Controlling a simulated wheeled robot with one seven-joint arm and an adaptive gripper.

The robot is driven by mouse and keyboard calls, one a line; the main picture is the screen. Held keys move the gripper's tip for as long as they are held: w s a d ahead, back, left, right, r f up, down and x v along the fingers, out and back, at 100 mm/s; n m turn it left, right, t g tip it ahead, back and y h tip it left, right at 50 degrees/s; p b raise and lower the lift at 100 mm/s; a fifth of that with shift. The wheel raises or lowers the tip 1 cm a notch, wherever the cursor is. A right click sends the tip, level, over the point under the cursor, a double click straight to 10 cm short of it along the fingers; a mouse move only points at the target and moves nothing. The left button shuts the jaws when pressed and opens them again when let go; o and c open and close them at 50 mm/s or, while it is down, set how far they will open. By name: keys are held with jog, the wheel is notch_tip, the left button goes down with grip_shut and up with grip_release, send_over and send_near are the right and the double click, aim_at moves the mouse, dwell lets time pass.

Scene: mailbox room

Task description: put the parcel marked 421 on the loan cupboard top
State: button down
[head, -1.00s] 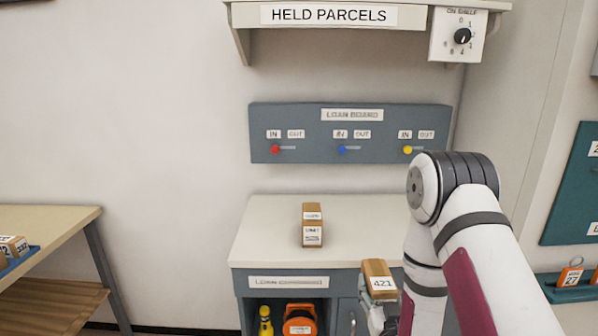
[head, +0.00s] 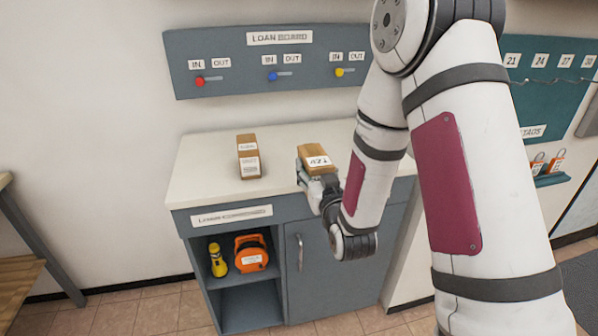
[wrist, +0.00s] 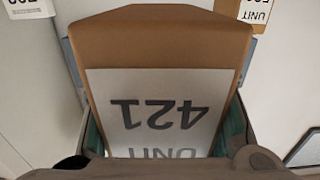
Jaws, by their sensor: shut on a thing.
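The brown parcel marked 421 (head: 317,157) is in my gripper (head: 308,177), over the right part of the loan cupboard top (head: 205,179). I cannot tell whether the parcel touches the top. In the wrist view the parcel (wrist: 160,45) fills the middle, its label upside down, with a finger on each side of it. My gripper is shut on it. The loan cupboard top is pale and holds another brown labelled parcel (head: 248,157) to the left of parcel 421, apart from it.
The loan board (head: 290,62), with red, blue and yellow sliders, is on the wall behind. Below the top are an open shelf with a yellow torch (head: 217,261) and an orange reel (head: 251,254), and a shut door (head: 335,280). The top's left part is clear.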

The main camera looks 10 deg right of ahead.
jog(key=w+b, duration=0.1)
jog(key=b, duration=0.2)
jog(key=shift+w+f, duration=0.1)
jog(key=shift+w, duration=0.1)
jog(key=w+b, duration=0.1)
jog(key=b, duration=0.2)
jog(key=shift+w+b, duration=0.2)
jog(key=shift+b, duration=0.9)
jog(key=shift+w+b, duration=0.1)
jog(key=shift+b, duration=0.95)
jog(key=b, duration=0.3)
jog(key=shift+f, duration=0.1)
